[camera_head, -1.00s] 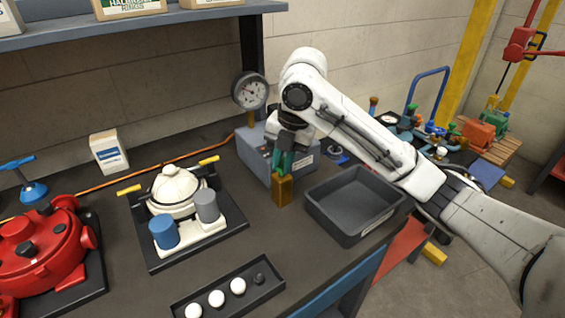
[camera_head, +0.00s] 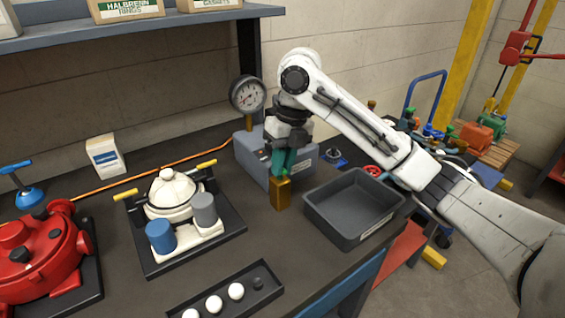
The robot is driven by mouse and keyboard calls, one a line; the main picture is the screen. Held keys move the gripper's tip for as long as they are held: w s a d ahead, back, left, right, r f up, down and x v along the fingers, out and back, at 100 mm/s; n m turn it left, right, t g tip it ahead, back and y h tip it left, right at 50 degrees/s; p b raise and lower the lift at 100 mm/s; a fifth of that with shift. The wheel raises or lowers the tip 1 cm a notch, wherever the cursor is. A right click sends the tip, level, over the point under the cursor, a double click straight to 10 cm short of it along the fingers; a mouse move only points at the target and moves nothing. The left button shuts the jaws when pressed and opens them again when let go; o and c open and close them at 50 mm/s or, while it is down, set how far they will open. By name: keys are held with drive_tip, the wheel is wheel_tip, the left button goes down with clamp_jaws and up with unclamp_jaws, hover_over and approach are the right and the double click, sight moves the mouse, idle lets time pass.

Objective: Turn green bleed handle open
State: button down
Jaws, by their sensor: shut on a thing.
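A brass block (camera_head: 280,194) stands on the bench in front of the grey box (camera_head: 247,158) that carries a round dial gauge (camera_head: 248,95). Green parts of the bleed handle (camera_head: 284,161) show just above the block. My gripper (camera_head: 284,151) points down over the block and is shut on the green handle. The dark wrist and jaws hide much of the handle, so its exact angle is hard to tell.
An empty grey tray (camera_head: 352,208) stands close right of the block. A white pot-like unit (camera_head: 170,192) with blue and grey cylinders is to the left. A red housing (camera_head: 40,255) is at far left. A dark strip (camera_head: 262,290) holds white balls in front.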

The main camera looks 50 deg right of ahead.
drive_tip(key=shift+w+r+n, duration=0.1)
drive_tip(key=shift+r+n, duration=0.05)
drive_tip(key=shift+n, duration=0.35)
drive_tip(key=c, duration=1.1)
unclamp_jaws()
drive_tip(key=shift+c, duration=0.2)
wheel_tip(320, 180, up, 10)
drive_tip(key=d, duration=0.2)
drive_tip(key=shift+s+r, duration=0.2)
drive_tip(key=shift+s, duration=0.15)
